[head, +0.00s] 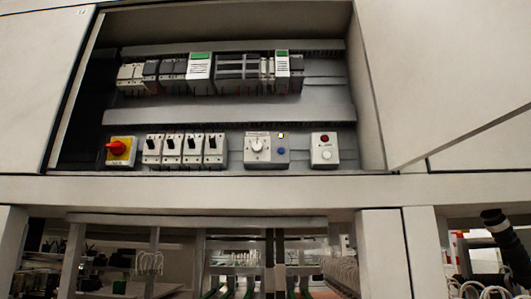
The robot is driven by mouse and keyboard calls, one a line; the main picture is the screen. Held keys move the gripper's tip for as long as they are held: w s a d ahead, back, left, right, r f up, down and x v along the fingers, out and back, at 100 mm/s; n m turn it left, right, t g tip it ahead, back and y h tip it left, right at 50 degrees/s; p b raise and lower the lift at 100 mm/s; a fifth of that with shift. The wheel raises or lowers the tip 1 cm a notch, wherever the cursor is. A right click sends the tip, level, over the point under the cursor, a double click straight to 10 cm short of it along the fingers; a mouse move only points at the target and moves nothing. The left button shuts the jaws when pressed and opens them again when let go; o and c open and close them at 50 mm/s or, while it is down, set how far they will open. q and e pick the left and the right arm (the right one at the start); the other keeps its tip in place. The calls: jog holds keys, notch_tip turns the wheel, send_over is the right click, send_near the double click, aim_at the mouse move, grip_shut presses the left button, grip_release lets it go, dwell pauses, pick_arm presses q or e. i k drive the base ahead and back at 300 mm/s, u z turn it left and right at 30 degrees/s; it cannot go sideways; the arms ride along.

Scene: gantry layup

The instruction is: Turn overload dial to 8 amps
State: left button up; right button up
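A white round dial (258,145) sits on a pale box in the lower row of the open electrical cabinet, right of the middle. It looks like the overload dial, but its scale and pointer are too small to read. A small blue button (281,151) sits on the grey part to its right, with a small yellow mark above it. Neither of my grippers shows in the head view.
The lower row also holds a red rotary switch (118,147) on a yellow plate, several breakers (183,148) and a box with a red button (324,138). An open door panel (440,75) hangs at the right. A ledge (200,188) runs below the cabinet.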

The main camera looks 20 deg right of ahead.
aim_at(257, 146)
jog(key=u, duration=1.8)
jog(key=i, duration=0.85)
jog(key=z, duration=3.05)
